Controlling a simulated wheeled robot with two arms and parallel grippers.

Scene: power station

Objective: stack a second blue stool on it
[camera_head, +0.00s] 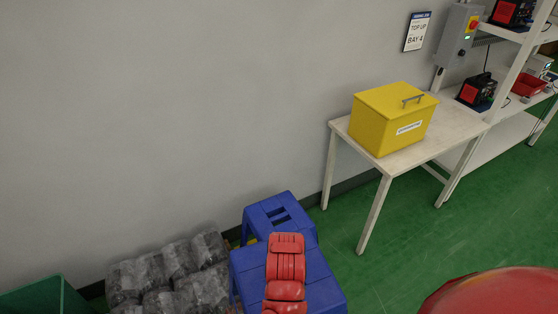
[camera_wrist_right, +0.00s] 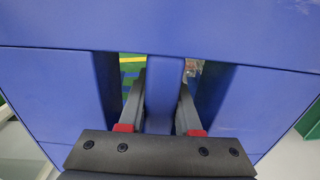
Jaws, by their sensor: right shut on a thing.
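One blue stool (camera_head: 276,212) stands near the wall, its slotted seat partly visible. A second blue stool (camera_head: 318,278) is nearer, overlapping the first one's front in the head view; my red arm covers its middle. In the right wrist view its blue seat (camera_wrist_right: 160,30) fills the picture. My right gripper (camera_wrist_right: 162,88) has a finger in each of two seat slots and is shut on the bar between them. Whether this stool is lifted clear of the floor, or touches the other, I cannot tell. My left gripper is not in view.
Grey plastic-wrapped bundles (camera_head: 170,275) lie left of the stools, with a green bin (camera_head: 45,298) at far left. A white table (camera_head: 440,130) with a yellow box (camera_head: 385,125) stands at right.

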